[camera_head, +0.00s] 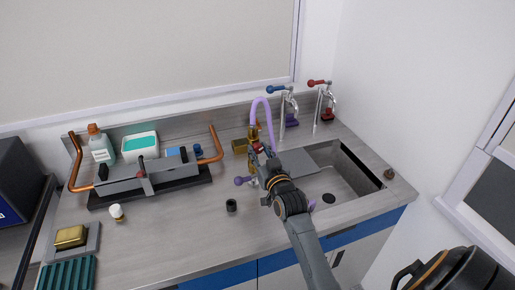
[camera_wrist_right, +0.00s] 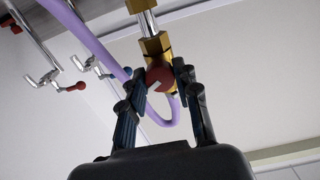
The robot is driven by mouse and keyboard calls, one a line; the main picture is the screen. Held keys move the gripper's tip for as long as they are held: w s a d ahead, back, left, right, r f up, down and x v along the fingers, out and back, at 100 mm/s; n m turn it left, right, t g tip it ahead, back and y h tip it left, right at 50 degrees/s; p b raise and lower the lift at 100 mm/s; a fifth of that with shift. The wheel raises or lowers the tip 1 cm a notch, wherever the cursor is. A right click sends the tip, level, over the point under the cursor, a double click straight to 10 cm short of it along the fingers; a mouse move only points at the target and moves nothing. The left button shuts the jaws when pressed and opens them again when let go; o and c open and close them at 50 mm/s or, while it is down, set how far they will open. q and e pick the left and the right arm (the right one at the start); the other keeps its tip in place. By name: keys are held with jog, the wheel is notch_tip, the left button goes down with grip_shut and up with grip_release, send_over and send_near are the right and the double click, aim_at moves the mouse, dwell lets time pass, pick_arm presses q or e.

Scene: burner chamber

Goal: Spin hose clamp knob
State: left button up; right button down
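A red knob (camera_wrist_right: 160,77) with a white mark sits on a brass fitting (camera_wrist_right: 153,45) in the wrist view. A purple hose (camera_wrist_right: 95,45) loops beside it; in the head view the hose (camera_head: 266,108) arches above the counter by the sink. My right gripper (camera_wrist_right: 160,72) has one finger on each side of the red knob, with the fingertips against its edges. In the head view my right gripper (camera_head: 262,158) reaches the fitting from the front and partly hides it. My left gripper is not in view.
Blue-handled (camera_head: 277,89) and red-handled (camera_head: 318,83) taps stand behind the sink (camera_head: 352,165). At left are a grey apparatus (camera_head: 120,178) with copper pipes, a bottle (camera_head: 101,149) and a white-and-teal box (camera_head: 140,148).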

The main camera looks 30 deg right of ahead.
jog(key=shift+r+m+p, duration=0.15)
jog(key=shift+m+p, duration=0.45)
jog(key=shift+m, duration=0.5)
jog(key=m+p, duration=0.1)
jog(key=m, duration=0.3)
jog(key=shift+f+m, duration=0.2)
jog(key=shift+m, duration=0.8)
jog(key=shift+r+m+p, duration=0.15)
jog(key=shift+m+p, duration=0.35)
jog(key=shift+m, duration=0.4)
jog(key=shift+m+p, duration=0.3)
jog(key=shift+m, duration=0.8)
jog(key=m, duration=0.4)
